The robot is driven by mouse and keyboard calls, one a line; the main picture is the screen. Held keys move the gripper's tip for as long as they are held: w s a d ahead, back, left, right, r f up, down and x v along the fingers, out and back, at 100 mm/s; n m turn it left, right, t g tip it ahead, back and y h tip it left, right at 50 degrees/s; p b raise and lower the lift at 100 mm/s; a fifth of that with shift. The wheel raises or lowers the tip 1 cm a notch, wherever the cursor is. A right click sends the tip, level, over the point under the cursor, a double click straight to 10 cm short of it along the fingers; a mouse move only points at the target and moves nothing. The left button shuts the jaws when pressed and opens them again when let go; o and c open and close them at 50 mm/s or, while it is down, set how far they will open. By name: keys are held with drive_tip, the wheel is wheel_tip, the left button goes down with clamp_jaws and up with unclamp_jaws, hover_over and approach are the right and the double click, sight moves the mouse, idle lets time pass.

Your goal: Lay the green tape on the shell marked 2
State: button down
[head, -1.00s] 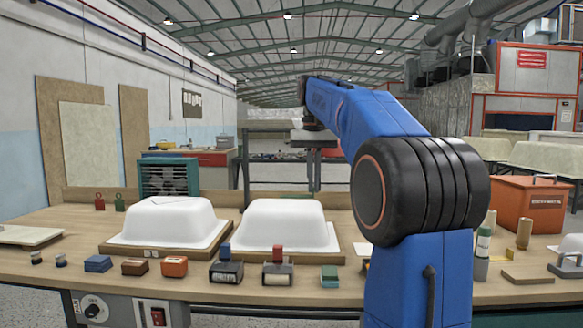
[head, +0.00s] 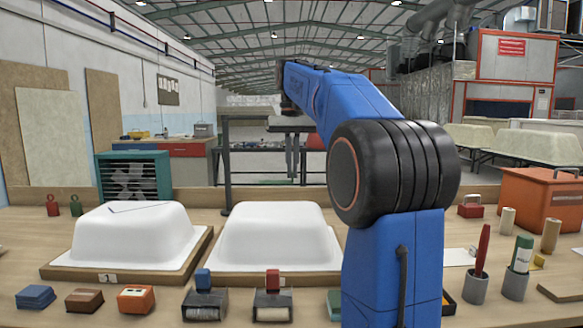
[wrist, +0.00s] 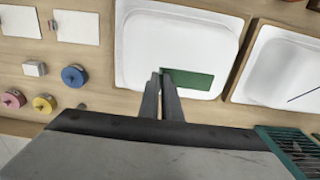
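My gripper (head: 292,178) hangs fingers down beyond and above the right-hand white shell (head: 272,232) in the head view. In the wrist view its fingers (wrist: 160,74) are close together, with the flat green tape (wrist: 190,79) at their tips, extending right. It appears held by one end; no green shows at the fingers in the head view. Behind it in the wrist view lies the plain white shell (wrist: 175,40). The left-hand shell (head: 130,225) has a dark line on top.
Blue (wrist: 73,75), pink (wrist: 12,99) and yellow (wrist: 44,103) rolls and white cards (wrist: 77,26) lie beside the shell. Stamps and blocks (head: 205,304) line the bench's front. A teal fan box (head: 133,178) stands behind the left shell.

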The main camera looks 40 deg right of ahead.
sight(292, 183)
drive_tip(key=shift+s+f, duration=0.1)
drive_tip(key=shift+f, duration=3.6)
drive_tip(key=shift+f, duration=0.25)
drive_tip(key=c, duration=1.4)
unclamp_jaws()
drive_tip(key=shift+r, duration=3.55)
